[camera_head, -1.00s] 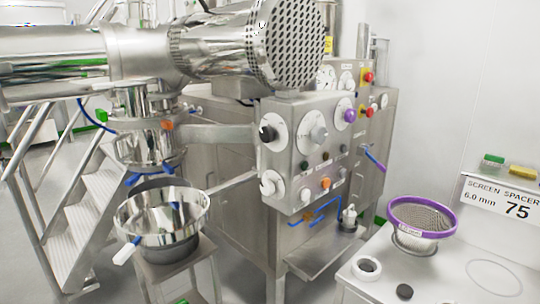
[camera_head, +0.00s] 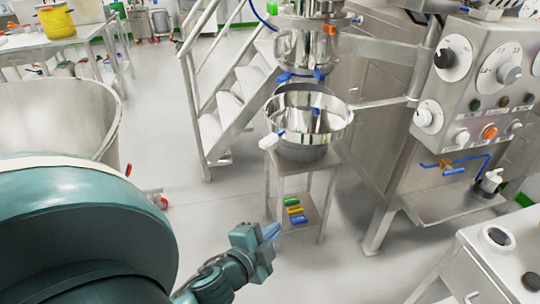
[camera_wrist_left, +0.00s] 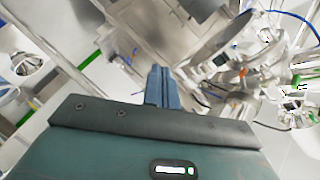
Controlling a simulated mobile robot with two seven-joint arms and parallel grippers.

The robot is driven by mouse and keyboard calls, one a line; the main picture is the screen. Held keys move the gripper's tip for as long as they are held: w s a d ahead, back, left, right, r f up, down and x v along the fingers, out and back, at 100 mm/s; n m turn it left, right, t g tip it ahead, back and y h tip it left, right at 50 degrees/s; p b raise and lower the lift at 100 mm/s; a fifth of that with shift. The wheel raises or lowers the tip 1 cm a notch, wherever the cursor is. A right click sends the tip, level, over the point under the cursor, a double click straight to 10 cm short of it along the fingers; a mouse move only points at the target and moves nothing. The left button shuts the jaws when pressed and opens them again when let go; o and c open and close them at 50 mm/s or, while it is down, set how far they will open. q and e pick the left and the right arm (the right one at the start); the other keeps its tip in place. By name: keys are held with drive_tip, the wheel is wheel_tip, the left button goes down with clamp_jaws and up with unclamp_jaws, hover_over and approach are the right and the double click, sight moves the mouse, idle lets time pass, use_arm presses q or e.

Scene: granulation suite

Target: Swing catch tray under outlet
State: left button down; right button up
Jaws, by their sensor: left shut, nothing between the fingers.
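A round steel bowl (camera_head: 332,103) with a white-tipped handle sits at the top of a small steel stand (camera_head: 325,178). It may be the catch tray; a flat steel tray (camera_head: 460,212) also juts from the machine's front. The steel outlet (camera_head: 303,48) with blue clips shows just above the bowl in the picture; whether it is directly over it I cannot tell. My left gripper (camera_head: 271,232) has its blue fingers together and empty, in front of the stand and lower left of the bowl. Its fingers also show in the left wrist view (camera_wrist_left: 160,86). My right gripper is not in view.
White stairs (camera_head: 225,105) with rails stand left of the bowl. A large steel vessel (camera_head: 60,115) is at the left. The control panel (camera_head: 480,90) is at the right, with a white-topped unit (camera_head: 500,255) below. Coloured blocks lie on the stand's shelf. Floor between is open.

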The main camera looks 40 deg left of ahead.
use_arm(q)
drive_tip(key=w+a+r+m+t+y, duration=0.1)
drive_tip(key=a+r+m+t+y, duration=0.2)
drive_tip(key=r, duration=0.5)
drive_tip(key=w+a+m+p, duration=0.1)
drive_tip(key=w+a+p, duration=0.2)
drive_tip(key=w+a, duration=0.4)
drive_tip(key=w+r, duration=0.1)
drive_tip(key=w, duration=0.2)
drive_tip(key=shift+a+h, duration=0.35)
drive_tip(key=shift+h, duration=0.05)
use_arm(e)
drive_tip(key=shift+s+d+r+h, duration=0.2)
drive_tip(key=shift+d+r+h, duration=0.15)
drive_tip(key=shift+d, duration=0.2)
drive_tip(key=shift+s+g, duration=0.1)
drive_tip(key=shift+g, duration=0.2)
